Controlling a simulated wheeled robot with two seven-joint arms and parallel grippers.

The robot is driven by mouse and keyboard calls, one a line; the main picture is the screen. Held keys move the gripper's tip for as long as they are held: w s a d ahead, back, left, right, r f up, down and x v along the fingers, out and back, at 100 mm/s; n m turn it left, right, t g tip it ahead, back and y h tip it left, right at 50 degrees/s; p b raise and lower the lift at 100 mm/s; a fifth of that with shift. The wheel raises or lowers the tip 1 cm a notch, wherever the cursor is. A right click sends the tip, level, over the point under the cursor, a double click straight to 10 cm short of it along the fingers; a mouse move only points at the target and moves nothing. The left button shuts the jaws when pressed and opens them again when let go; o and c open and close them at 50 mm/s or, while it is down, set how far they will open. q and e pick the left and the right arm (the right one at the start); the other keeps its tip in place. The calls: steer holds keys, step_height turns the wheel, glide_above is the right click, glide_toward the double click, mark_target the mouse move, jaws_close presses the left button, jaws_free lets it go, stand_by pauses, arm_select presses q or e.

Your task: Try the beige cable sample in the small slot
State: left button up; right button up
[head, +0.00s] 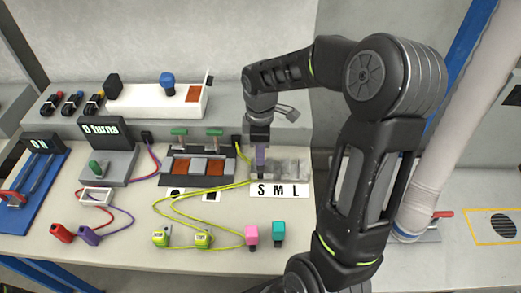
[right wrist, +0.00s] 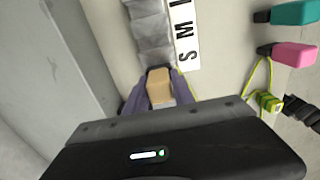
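The beige cable sample (right wrist: 160,90) sits between the purple fingers of my right gripper (right wrist: 160,96) in the right wrist view. In the head view this gripper (head: 261,157) points down at the left end of the grey slot block (head: 292,168), above the letter S on the S M L label (head: 281,190). The slot block also shows in the right wrist view (right wrist: 151,30), with the sample at its S end. The gripper hides the small slot, and I cannot tell how deep the sample is in it. My left gripper is out of view.
A pink sample (head: 252,236) and a teal sample (head: 279,235) stand in front of the label. Green-yellow cables with connectors (head: 203,240) lie to their left. A switch unit (head: 198,167) stands left of the slot block, and a white box (head: 158,99) is on the shelf behind.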

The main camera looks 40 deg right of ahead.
steer(key=o, duration=0.4)
steer(key=shift+o, duration=0.2)
steer(key=shift+r, duration=0.15)
step_height(320, 180, up, 8)
steer(key=shift+f+b, duration=0.2)
steer(key=shift+b, duration=0.15)
stand_by(0.4)
